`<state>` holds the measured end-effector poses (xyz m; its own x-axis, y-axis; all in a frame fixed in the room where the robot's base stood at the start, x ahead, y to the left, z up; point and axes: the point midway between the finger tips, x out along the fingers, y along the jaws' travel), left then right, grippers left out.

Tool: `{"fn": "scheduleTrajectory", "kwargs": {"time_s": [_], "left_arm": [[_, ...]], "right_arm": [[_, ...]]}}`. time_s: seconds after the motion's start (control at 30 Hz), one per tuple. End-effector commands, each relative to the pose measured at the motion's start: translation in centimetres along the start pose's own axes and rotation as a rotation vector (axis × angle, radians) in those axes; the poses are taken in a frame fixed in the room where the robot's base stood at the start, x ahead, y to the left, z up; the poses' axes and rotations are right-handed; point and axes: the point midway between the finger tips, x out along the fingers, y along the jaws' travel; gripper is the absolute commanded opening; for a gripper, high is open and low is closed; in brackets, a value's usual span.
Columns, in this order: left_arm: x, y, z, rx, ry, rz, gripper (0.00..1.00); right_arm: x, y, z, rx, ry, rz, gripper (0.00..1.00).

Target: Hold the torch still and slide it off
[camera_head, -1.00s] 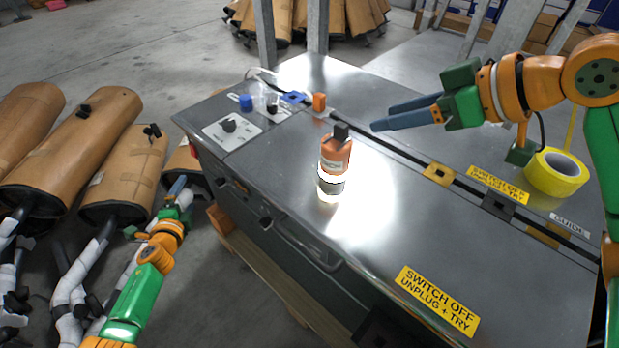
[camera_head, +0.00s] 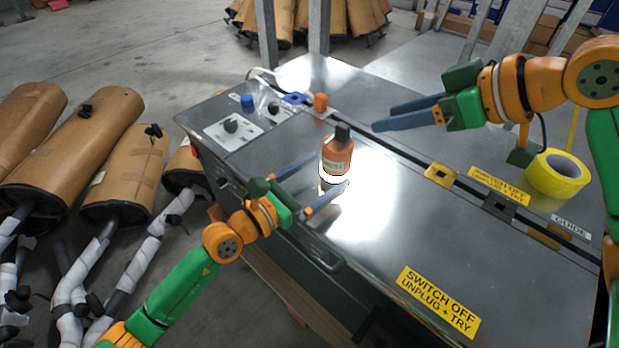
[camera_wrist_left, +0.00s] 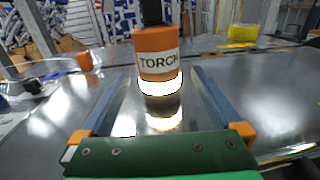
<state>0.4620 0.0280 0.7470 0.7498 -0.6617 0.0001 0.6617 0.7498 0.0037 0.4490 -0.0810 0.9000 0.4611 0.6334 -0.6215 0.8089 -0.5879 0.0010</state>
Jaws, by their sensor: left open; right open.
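The torch (camera_head: 337,156) stands upright on the metal bench top, with an orange body, a dark switch on top and a glowing band low down. In the left wrist view the torch (camera_wrist_left: 157,62) bears the label "TORCH" and sits between my two fingers. My left gripper (camera_head: 329,172) is open, its fingers reaching in low on either side of the torch, with gaps visible. My right gripper (camera_head: 379,117) is open and empty, to the right of and above the torch. The torch's lower part is partly hidden by a left finger in the head view.
The metal bench (camera_head: 290,190) has a black rail across it with a yellow block (camera_head: 440,174). A yellow tape roll (camera_head: 556,174) lies at the right. A blue knob (camera_head: 247,103) and an orange block (camera_head: 320,102) stand at the back. Wrapped mufflers (camera_head: 75,135) lie at the left.

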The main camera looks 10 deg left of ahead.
Motion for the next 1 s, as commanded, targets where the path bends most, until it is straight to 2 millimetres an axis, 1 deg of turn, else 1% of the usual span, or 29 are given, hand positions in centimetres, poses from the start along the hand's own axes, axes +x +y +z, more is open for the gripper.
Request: {"fn": "scheduleTrajectory", "kwargs": {"time_s": [0.03,0.1,0.2,0.33,0.53,0.57,0.6,0.67,0.7,0.77,0.8,0.87,0.9,1.0], "left_arm": [[1.0,0.1,0.1,-0.002,-0.003,0.001,1.0],[2.4,0.0,0.1,-0.002,-0.003,0.0,1.0],[3.8,0.1,0.1,-0.002,-0.003,0.002,1.0],[4.6,0.1,0.0,-0.002,-0.001,0.002,1.0],[4.6,0.1,0.0,-0.003,-0.001,0.002,1.0],[4.6,0.1,0.0,-0.003,-0.001,0.002,0.95],[4.6,0.1,0.0,-0.003,-0.001,0.002,0.84],[4.6,0.1,0.0,-0.003,-0.001,0.002,0.68],[4.6,0.1,0.0,-0.003,-0.001,0.003,0.57],[4.6,0.1,0.0,-0.003,-0.001,0.003,0.41],[4.6,0.1,0.0,-0.003,-0.001,0.003,0.3],[4.6,0.1,0.0,-0.003,-0.001,0.003,0.14],[4.6,0.1,0.0,-0.004,-0.001,0.003,0.09],[4.6,0.1,0.0,-0.004,-0.001,0.003,0.08]], "right_arm": [[0.0,0.0,0.0,0.0,0.0,0.0,0.5],[0.0,0.0,0.0,0.0,0.0,0.0,0.5],[0.0,0.0,0.0,0.0,0.0,0.0,0.5],[0.0,0.0,0.0,0.0,0.0,0.0,0.5],[0.0,0.0,0.0,0.0,0.0,0.0,0.5],[0.0,0.0,0.0,0.0,0.0,0.0,0.5],[0.0,0.0,0.0,0.0,0.0,0.0,0.5],[0.0,0.0,0.0,0.0,0.0,0.0,0.5],[0.0,0.0,0.0,0.0,0.0,0.0,0.5],[0.0,0.0,0.0,0.0,0.0,0.0,0.5],[0.0,0.0,0.0,0.0,0.0,0.0,0.5],[0.0,0.0,0.0,0.0,0.0,0.0,0.5],[0.0,0.0,0.0,0.0,0.0,0.0,0.5],[0.0,0.0,0.0,0.0,0.0,0.0,0.5]]}}
